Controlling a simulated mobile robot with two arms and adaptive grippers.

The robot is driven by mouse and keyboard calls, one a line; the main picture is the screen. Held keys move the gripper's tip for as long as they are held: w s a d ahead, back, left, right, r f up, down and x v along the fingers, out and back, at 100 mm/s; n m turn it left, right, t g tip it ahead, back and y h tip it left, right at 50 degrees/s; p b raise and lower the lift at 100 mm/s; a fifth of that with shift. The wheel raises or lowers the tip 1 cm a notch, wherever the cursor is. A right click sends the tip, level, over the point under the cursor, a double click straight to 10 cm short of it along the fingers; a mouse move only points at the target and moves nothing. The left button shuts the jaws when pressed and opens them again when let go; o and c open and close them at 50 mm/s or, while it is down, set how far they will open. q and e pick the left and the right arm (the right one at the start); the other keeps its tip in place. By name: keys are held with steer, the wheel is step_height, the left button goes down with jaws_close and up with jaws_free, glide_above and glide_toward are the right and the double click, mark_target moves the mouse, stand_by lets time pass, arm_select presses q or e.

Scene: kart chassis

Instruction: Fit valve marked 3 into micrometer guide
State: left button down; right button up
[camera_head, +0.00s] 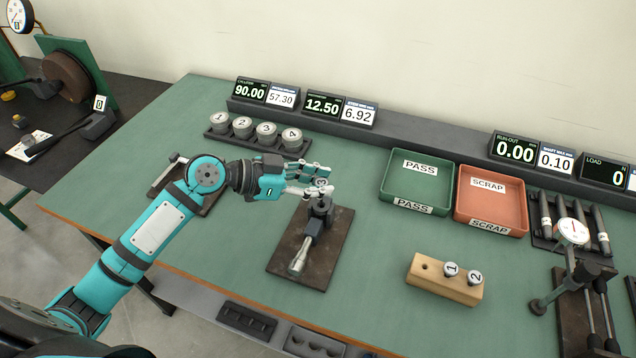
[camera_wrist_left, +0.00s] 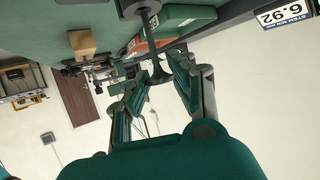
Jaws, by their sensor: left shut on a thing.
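My left gripper (camera_head: 318,182) is shut on the valve marked 3 (camera_head: 321,183), directly over the micrometer guide (camera_head: 320,206) as seen in the head view. The label 3 shows between the fingers. The valve's dark stem also shows in the left wrist view (camera_wrist_left: 156,68), between the fingertips. The micrometer stands on a brown base plate (camera_head: 338,250) with its silver thimble (camera_head: 299,258) toward the front. The fingers partly hide the valve, and I cannot tell whether it touches the guide. My right gripper is not in view.
A wooden block (camera_head: 425,284) holds valves marked 1 and 2. A green PASS tray (camera_head: 414,190) and a red SCRAP tray (camera_head: 490,205) stand behind it. Several numbered pistons (camera_head: 242,127) stand at the back left. The dial stand (camera_head: 572,240) is at right.

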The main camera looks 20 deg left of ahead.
mark_target(320, 199)
arm_select(q)
steer(key=shift+f, duration=0.15)
steer(key=shift+f+b, duration=0.4)
steer(key=shift+f, duration=0.05)
steer(key=shift+f+b, duration=1.35)
steer(key=shift+f, duration=0.3)
steer(key=shift+s+f, duration=0.1)
steer(key=shift+f, duration=0.1)
